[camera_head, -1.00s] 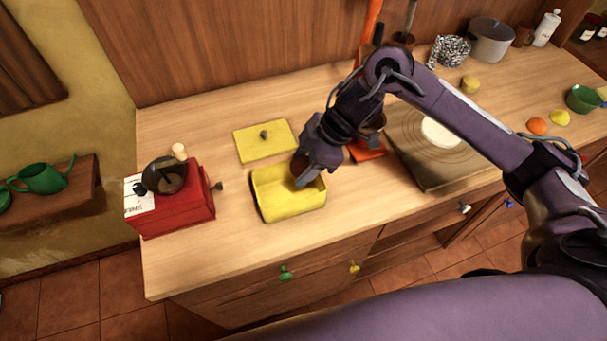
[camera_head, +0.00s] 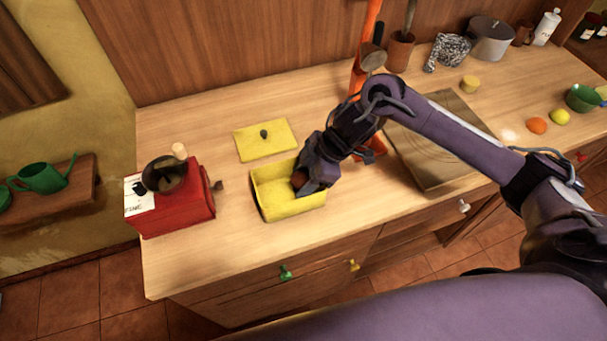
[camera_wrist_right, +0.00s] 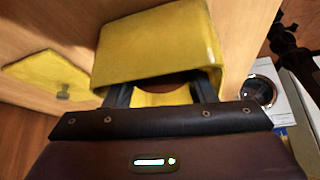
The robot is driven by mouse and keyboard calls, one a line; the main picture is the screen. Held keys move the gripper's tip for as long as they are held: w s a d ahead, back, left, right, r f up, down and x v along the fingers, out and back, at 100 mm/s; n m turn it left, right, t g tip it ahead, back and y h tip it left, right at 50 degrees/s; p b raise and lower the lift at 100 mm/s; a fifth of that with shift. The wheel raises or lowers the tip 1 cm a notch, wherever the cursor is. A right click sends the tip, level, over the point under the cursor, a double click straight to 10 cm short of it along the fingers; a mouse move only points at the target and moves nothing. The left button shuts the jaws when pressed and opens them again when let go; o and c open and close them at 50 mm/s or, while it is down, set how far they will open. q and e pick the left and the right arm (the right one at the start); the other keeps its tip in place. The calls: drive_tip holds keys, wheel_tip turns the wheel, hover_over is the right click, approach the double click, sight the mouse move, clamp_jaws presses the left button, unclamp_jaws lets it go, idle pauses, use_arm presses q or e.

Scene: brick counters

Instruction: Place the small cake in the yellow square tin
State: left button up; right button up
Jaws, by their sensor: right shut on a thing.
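The yellow square tin (camera_head: 288,209) stands open on the wooden counter, left of centre in the head view. My right gripper (camera_head: 303,182) is at the tin's right side, with its fingers reaching down into the opening. It is shut on a small brown cake (camera_head: 299,180), mostly hidden by the fingers. In the right wrist view the cake (camera_wrist_right: 163,86) shows as a thin brown curve between the two fingers (camera_wrist_right: 160,90), against the yellow tin (camera_wrist_right: 155,45). Whether the cake touches the tin's floor cannot be seen. My left gripper is not in view.
The yellow lid (camera_head: 265,141) lies behind the tin. A red grinder (camera_head: 180,211) stands to its left. An orange stand (camera_head: 358,82) and a wooden board (camera_head: 430,160) are to the right. The counter in front of the tin is clear.

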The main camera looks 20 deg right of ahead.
drive_tip(key=o, duration=0.7)
drive_tip(key=shift+r, duration=0.4)
drive_tip(key=v, duration=1.2)
drive_tip(key=shift+r, duration=0.15)
drive_tip(key=shift+s, duration=0.1)
